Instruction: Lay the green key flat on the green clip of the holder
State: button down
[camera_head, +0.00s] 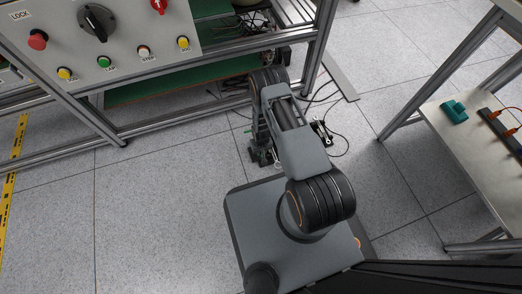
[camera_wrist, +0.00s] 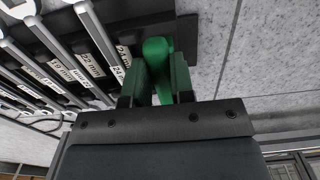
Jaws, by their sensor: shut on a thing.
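In the wrist view, a bright green piece with a rounded end (camera_wrist: 157,48), which I take for the green key, sits between the jaws of my gripper (camera_wrist: 160,85). My gripper is shut on it. Darker green upright parts flank it on both sides; I cannot tell whether they are finger pads or the green clip. The holder (camera_wrist: 190,38) is a dark rack just beyond and left of the fingertips. I cannot tell whether key and holder touch. In the head view, my arm hangs down beside the bench, and its gripper end is small and partly hidden.
Several grey wrenches (camera_wrist: 62,52) lie side by side on the rack, beside white size labels. In the head view, a control panel (camera_head: 105,35) on a metal frame stands at upper left. A side table (camera_head: 465,140) at right carries a teal block (camera_head: 454,111). Open tiled floor lies at left.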

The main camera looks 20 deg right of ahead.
jog(key=shift+f+b, duration=1.2)
jog(key=shift+f, duration=0.25)
jog(key=c, duration=0.9)
grip_release()
notch_tip(320, 180, up, 14)
jog(key=p, duration=0.6)
